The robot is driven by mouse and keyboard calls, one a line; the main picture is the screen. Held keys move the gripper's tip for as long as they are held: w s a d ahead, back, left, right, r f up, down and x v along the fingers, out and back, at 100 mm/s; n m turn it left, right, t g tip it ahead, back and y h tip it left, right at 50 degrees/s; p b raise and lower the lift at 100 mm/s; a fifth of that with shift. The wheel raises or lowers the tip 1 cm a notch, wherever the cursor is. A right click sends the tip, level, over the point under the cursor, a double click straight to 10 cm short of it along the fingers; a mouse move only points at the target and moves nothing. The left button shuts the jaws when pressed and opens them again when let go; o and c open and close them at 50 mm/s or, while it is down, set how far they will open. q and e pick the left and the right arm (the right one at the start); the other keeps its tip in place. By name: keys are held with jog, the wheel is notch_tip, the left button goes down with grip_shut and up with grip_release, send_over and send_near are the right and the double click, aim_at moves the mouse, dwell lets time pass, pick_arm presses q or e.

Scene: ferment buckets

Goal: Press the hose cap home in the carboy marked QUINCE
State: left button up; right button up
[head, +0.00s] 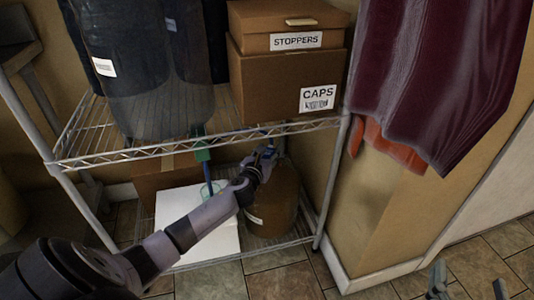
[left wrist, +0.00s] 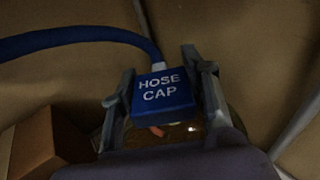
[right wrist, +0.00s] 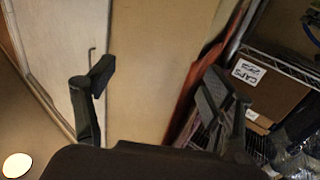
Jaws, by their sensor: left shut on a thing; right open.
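The blue hose cap (left wrist: 163,98), lettered HOSE CAP, sits between the two fingers of my left gripper (left wrist: 163,88), which is shut on it. A blue hose (left wrist: 85,37) runs from it to the left. In the head view my left gripper (head: 264,160) is at the top of a brown carboy (head: 278,200) on the lower shelf. The carboy's pale label (head: 253,218) is too small to read. The carboy's neck is hidden, so I cannot tell whether the cap touches it. My right gripper (head: 470,287) is open and empty, away from the shelf.
The upper wire shelf (head: 235,134) passes close above my left gripper. It holds a STOPPERS box (head: 280,42), a CAPS box (head: 275,85) and a large dark translucent vessel (head: 150,90). A white sheet (head: 190,235) lies left of the carboy. Maroon cloth (head: 445,80) hangs at right.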

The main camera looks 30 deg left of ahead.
aim_at(271, 146)
pick_arm(q)
jog(key=shift+b+x, duration=0.3)
jog(key=shift+x, duration=0.95)
pick_arm(e)
jog(key=shift+a+r+t, duration=0.2)
jog(key=shift+r+t, duration=0.7)
jog(key=shift+r, duration=0.5)
pick_arm(q)
jog(key=shift+r, duration=0.1)
jog(key=shift+w, duration=0.2)
pick_arm(e)
jog(key=shift+s+r, duration=0.1)
jog(key=shift+r, duration=0.05)
pick_arm(q)
jog(key=shift+w, duration=0.1)
jog(key=shift+w+a, duration=0.15)
jog(key=shift+w, duration=0.2)
pick_arm(e)
jog(key=shift+r+t+y, duration=0.3)
jog(key=shift+r+t, duration=0.2)
jog(key=shift+r, duration=0.25)
jog(key=shift+f, duration=0.15)
jog(key=shift+f+g, duration=0.3)
jog(key=shift+f, duration=0.25)
jog(key=shift+r, duration=0.15)
